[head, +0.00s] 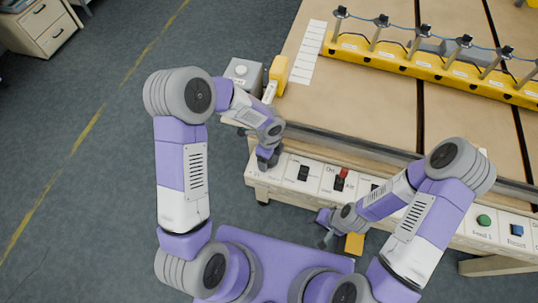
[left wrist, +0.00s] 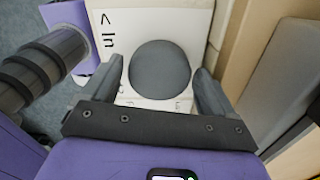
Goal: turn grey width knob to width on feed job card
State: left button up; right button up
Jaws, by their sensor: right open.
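The grey knob (left wrist: 160,70) shows in the left wrist view as a round dark-grey cap on a white panel with partly readable marks. My left gripper (left wrist: 160,78) has one finger on each side of it, with a small gap at the left finger. In the head view my left gripper (head: 268,160) is at the left end of the white control panel and hides the knob. My right gripper (head: 325,238) is open and empty, in front of the panel and low. I cannot make out a feed job card or any width printed on it.
The white panel (head: 270,184) carries black switches (head: 304,172), a red switch (head: 344,172), a green button (head: 484,220) and a blue button (head: 517,230). A yellow bar (head: 420,66) with posts crosses the brown table. A grey box (head: 242,73) stands behind my left forearm.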

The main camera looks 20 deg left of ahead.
pick_arm(q)
jog(key=shift+o, duration=0.5)
jog(key=shift+n, duration=0.3)
